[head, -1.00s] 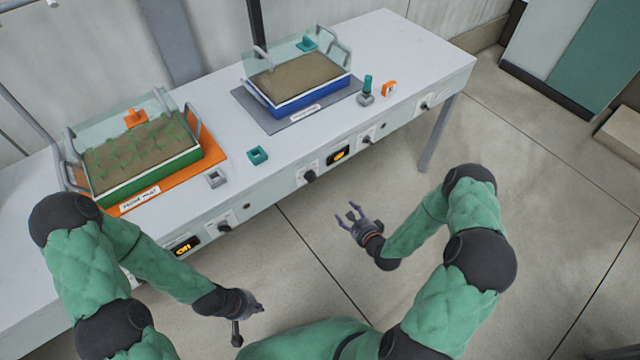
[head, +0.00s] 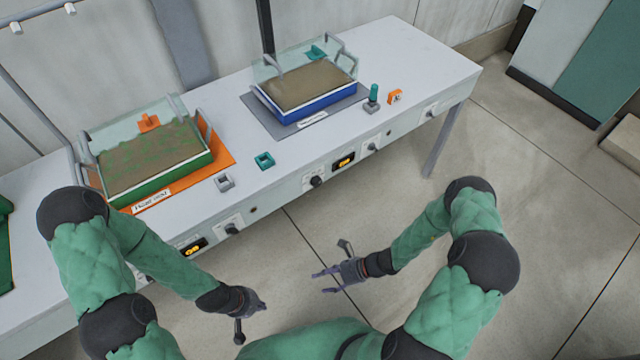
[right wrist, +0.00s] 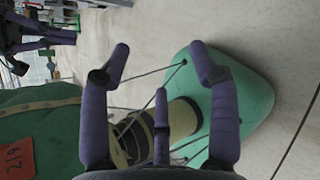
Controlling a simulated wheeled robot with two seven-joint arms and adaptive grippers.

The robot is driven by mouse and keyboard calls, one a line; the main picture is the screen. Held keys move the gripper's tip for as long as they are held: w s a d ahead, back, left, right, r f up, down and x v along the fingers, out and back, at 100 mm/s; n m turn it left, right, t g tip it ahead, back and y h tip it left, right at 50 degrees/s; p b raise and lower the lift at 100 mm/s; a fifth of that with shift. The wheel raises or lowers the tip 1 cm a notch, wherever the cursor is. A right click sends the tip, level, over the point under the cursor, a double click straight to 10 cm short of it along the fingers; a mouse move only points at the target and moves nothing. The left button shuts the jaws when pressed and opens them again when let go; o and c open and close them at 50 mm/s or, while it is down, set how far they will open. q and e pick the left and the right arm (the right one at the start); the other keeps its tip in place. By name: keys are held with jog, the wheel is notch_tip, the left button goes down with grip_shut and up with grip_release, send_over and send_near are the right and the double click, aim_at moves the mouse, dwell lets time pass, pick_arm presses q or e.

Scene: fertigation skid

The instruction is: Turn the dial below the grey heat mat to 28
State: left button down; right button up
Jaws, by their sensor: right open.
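The grey heat mat (head: 249,101) lies on the white bench under a blue soil tray (head: 312,98). On the bench front below it are a black dial (head: 316,182), a dark display with small orange digits (head: 344,161) that I cannot read, and another dark dial (head: 372,147). My right gripper (head: 328,281) is open and empty, over the floor in front of the bench, well apart from the dials. Its spread fingers also show in the right wrist view (right wrist: 160,58). My left gripper (head: 252,318) hangs low over the floor; its finger opening is unclear.
An orange mat (head: 222,157) with a green planted tray (head: 160,183) is at left, with its own display (head: 194,247) and dial (head: 232,229) below. Small teal (head: 264,161) and grey (head: 224,182) blocks lie between the mats. The floor before the bench is clear.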

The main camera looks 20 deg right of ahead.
jog(key=w+r+m+t+y, duration=0.1)
jog(key=w+r+m+t, duration=0.1)
jog(key=w+r+t, duration=0.4)
jog(key=m+t+h+p, duration=0.1)
jog(key=m+t+h, duration=0.35)
jog(key=t, duration=0.35)
send_near(319, 184)
jog(key=shift+n+h, duration=0.25)
jog(key=b+x, duration=0.2)
jog(key=x, duration=0.7)
jog(key=shift+a+r+b, duration=0.2)
jog(key=shift+b, duration=0.15)
jog(key=c, duration=1.1)
